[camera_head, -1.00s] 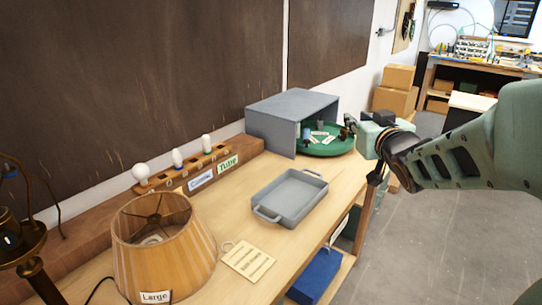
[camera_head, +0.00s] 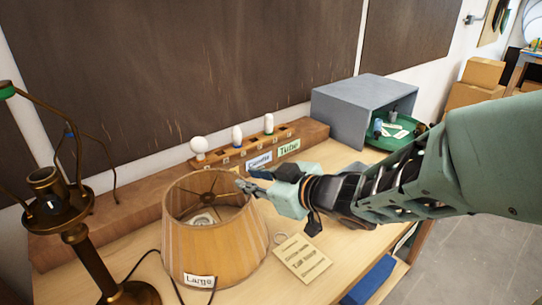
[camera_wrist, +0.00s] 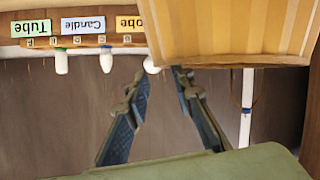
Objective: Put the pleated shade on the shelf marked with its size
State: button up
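The pleated shade (camera_head: 212,240) is tan and stands upright on the bench with a label reading "Large" on its lower front. My gripper (camera_head: 242,186) is at the shade's upper right rim in the head view. In the wrist view my gripper (camera_wrist: 158,75) has its two fingers apart with nothing held between them. The pleated shade (camera_wrist: 225,30) fills the upper right there, and one fingertip is close to its edge. I cannot tell whether they touch. No size-marked shelf shows clearly; the space under the bench is mostly hidden by my arm.
A brass lamp base (camera_head: 84,255) stands left of the shade. A wooden bulb rack (camera_head: 262,147) with "Candle" and "Tube" labels is behind it. A paper card (camera_head: 302,258) lies to the right. A grey box (camera_head: 345,105) and green tray (camera_head: 418,129) are farther back. A blue item (camera_head: 370,282) shows below the bench.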

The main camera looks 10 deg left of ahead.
aim_at(239, 177)
jog(key=b+x, duration=0.3)
jog(key=x, duration=0.1)
jog(key=shift+w+a+f, duration=0.35)
jog(key=shift+w+a, duration=0.2)
jog(key=shift+a, duration=0.1)
jog(key=shift+c, duration=0.4)
grip_shut()
